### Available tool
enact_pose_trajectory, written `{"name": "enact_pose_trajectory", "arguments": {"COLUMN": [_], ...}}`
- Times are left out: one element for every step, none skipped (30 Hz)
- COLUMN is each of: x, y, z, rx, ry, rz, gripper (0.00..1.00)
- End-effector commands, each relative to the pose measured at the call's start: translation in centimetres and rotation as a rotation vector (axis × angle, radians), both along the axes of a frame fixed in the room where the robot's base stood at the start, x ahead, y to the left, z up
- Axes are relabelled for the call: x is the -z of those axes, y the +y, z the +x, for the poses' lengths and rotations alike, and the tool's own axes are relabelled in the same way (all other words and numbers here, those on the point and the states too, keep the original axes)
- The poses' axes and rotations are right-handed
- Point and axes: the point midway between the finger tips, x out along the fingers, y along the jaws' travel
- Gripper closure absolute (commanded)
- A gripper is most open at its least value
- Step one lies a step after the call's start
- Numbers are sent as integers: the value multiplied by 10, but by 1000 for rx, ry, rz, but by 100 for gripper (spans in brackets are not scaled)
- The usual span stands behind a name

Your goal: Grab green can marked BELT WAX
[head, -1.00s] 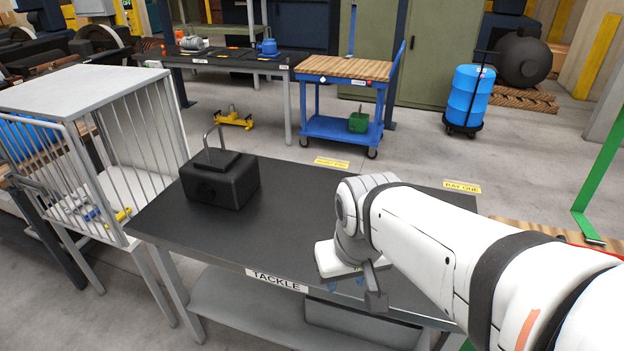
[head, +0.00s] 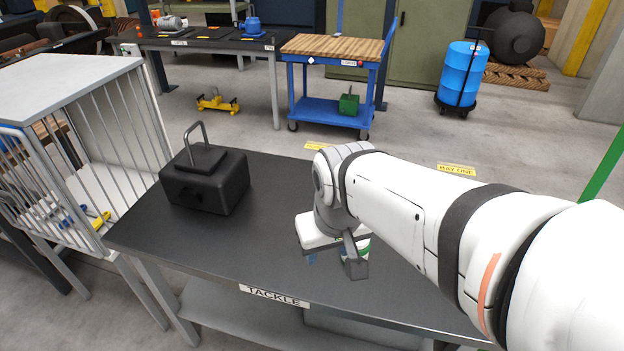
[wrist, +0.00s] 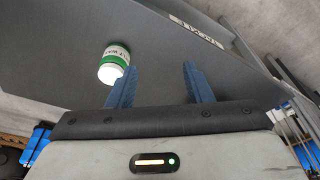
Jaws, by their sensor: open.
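A small can (wrist: 114,65) with a green band and white ends stands on the dark tabletop in the wrist view. Part of its lettering shows, but I cannot read all of it. My gripper (wrist: 157,72) is open and empty, with its two blue fingers apart. The can is just beyond and to the left of the left finger, not between the fingers. In the head view my gripper is low over the table's right half, and only a sliver of green (head: 364,249) shows behind it; the rest of the can is hidden.
The dark table (head: 262,262) is labelled TACKLE. A black block with a metal handle (head: 205,180) stands on its left part. A barred cage (head: 110,130) stands at the left. A blue cart (head: 335,80) and a blue drum (head: 462,75) are behind. The table's middle is clear.

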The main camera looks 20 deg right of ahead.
Motion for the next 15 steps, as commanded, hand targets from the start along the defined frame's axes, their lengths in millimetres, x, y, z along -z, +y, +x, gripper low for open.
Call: {"name": "enact_pose_trajectory", "arguments": {"x": [-1, -1, -1, 0, 1, 3, 5, 8, 13, 16, 21, 26, 31, 36, 42], "y": [-2, -4, -9, -13, -17, -23, -29, -35, -43, -49, -55, -64, -70, -76, -84], "z": [4, 8, 14, 20, 26, 35, 43, 50, 60, 67, 73, 82, 88, 93, 99], "rx": [7, 12, 15, 21, 29, 44, 57, 70, 86, 97, 109, 124, 135, 146, 159], "ry": [9, 14, 25, 34, 44, 61, 72, 84, 102, 113, 126, 139, 150, 160, 173], "rz": [0, 0, -1, 0, -1, 0, 0, 1, 2, 4, 5, 7, 9, 12, 13], "gripper": [50, 47, 44, 42, 39, 36, 33, 31, 28, 25, 23, 19, 17, 17, 17]}}
